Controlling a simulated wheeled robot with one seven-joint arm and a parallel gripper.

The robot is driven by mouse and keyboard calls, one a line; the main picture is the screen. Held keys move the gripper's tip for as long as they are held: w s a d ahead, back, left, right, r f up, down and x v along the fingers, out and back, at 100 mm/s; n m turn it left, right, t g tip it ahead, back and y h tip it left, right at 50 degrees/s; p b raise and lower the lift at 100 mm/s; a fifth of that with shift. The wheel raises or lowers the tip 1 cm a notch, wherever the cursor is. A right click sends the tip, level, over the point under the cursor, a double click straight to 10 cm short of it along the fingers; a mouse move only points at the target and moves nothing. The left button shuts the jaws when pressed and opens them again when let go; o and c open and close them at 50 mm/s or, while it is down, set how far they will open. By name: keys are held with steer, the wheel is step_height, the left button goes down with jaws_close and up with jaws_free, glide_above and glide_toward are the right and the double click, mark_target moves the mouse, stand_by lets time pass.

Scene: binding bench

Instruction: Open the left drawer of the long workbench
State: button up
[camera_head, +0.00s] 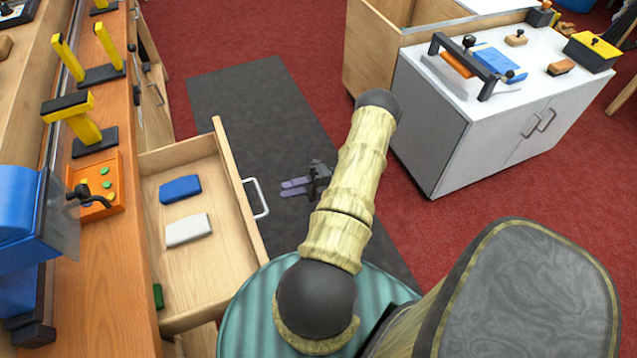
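The long wooden workbench (115,290) runs along the left side. A wooden drawer (205,265) stands pulled out from its front, with a metal bar handle (258,198) on the drawer's front board. In the drawer lie a blue block (180,189), a pale grey block (188,230) and a green item (158,296) partly hidden by the bench edge. My gripper (283,188) is to the right of the handle, apart from it, pointing toward the drawer. Its two fingers are spread a little with a gap between them and nothing visible in it.
Farther along the bench front are other handles (154,93). A white-topped grey cabinet (440,125) stands at right. The dark floor mat (240,100) between them is clear at its far end.

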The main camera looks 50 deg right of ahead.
steer(key=b+v, duration=0.1)
steer(key=v, duration=0.7)
steer(key=shift+s+d, duration=0.2)
steer(key=shift+d, duration=0.15)
steer(key=shift+f, duration=0.15)
